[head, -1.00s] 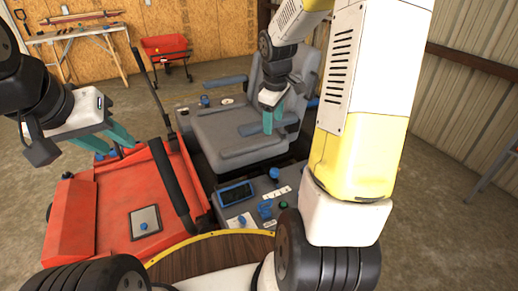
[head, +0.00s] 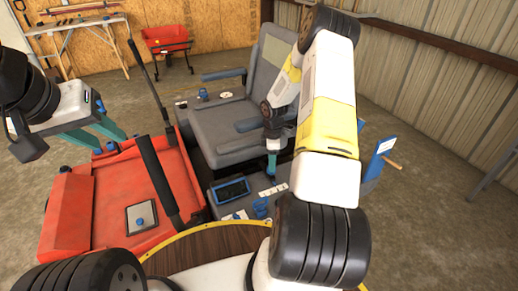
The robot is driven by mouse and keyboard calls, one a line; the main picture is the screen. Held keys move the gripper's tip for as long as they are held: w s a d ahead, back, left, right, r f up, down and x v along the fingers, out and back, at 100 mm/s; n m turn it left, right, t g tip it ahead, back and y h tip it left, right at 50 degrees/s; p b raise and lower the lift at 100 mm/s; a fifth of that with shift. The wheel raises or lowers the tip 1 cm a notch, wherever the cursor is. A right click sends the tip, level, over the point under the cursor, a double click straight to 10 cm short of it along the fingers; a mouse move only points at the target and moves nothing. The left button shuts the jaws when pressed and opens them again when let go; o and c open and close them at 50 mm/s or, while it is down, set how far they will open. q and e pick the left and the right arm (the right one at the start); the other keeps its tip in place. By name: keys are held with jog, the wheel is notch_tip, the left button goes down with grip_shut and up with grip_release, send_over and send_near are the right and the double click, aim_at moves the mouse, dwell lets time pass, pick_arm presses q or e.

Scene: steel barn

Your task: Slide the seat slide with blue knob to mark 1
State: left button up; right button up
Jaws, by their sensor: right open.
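The grey seat (head: 225,120) stands behind the right-hand console (head: 222,208), which carries a row of small white labels (head: 272,191). The blue knob, seen earlier on the console behind these labels, is now mostly hidden by my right gripper. My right gripper (head: 271,176) points down at that spot with its teal fingers, open; I cannot tell whether they touch the knob. The slide's position against its marks is too small to read. My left gripper (head: 115,135) is open and empty above the red bodywork (head: 115,190), at the left.
A blue-framed screen (head: 233,190) and blue switches (head: 261,205) sit on the console near my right gripper. Black levers (head: 157,180) rise at its left. A blue panel (head: 380,152) with a wooden handle stands at the right.

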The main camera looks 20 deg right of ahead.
jog(key=shift+f, duration=1.2)
grip_shut()
dwell(0.6)
